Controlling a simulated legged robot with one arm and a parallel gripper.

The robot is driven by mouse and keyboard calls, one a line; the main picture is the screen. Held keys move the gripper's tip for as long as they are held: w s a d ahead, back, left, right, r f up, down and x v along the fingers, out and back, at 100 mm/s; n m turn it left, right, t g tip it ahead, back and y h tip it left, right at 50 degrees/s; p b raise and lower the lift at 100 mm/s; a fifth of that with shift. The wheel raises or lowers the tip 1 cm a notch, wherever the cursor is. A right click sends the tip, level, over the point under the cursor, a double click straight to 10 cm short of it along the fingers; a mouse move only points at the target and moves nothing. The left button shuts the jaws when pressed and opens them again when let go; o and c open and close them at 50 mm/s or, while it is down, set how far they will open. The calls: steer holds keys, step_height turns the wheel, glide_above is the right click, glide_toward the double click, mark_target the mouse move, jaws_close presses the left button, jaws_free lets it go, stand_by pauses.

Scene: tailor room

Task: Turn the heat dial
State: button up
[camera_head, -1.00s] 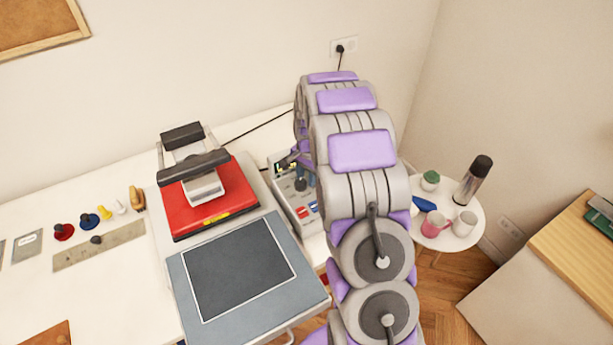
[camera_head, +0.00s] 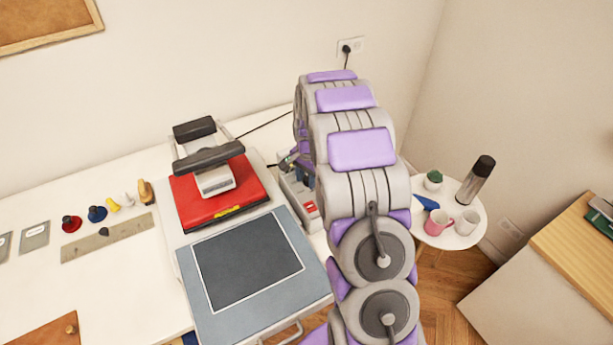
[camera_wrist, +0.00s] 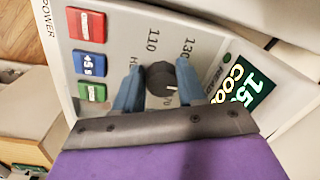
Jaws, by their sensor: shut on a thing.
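The heat dial (camera_wrist: 161,79) is a round black knob on a light grey control panel (camera_wrist: 125,20), with a white pointer line on it. The numbers 110 and 130 are printed around it. In the wrist view the two blue fingers of my gripper (camera_wrist: 160,76) are shut on the dial, one on each side. A display (camera_wrist: 243,87) to the right shows partly cut-off text, "15" and "COO". In the head view my arm covers most of the control box (camera_head: 297,196), and the dial is hidden.
The heat press has a red upper plate (camera_head: 215,195) and a grey lower platen (camera_head: 255,270), left of the control box. Red, blue and green buttons (camera_wrist: 87,62) lie left of the dial. A round side table (camera_head: 447,238) with mugs stands right of my arm.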

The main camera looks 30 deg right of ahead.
steer(key=shift+w+d+r, duration=0.1)
steer(key=shift+w+d, duration=0.15)
steer(key=shift+d, duration=0.2)
steer(key=shift+w+d, duration=0.2)
steer(key=shift+d, duration=0.25)
steer(key=shift+n, duration=0.4)
steer(key=shift+w+r+n+p, duration=0.15)
steer(key=shift+n+p, duration=0.5)
steer(key=shift+n, duration=0.45)
steer(key=n+p, duration=0.1)
steer(key=n, duration=0.2)
steer(key=shift+a+n, duration=0.1)
steer(key=shift+n, duration=0.2)
steer(key=n+p, duration=0.1)
steer(key=n, duration=0.5)
steer(key=shift+w+a, duration=0.1)
steer(key=shift+w, duration=0.05)
steer(key=n, duration=0.5)
steer(key=shift+a+n+g, duration=0.15)
steer(key=shift+n+g, duration=0.15)
steer(key=shift+n, duration=0.1)
steer(key=n, duration=0.5)
steer(key=shift+a, duration=0.1)
steer(key=shift+n, duration=0.4)
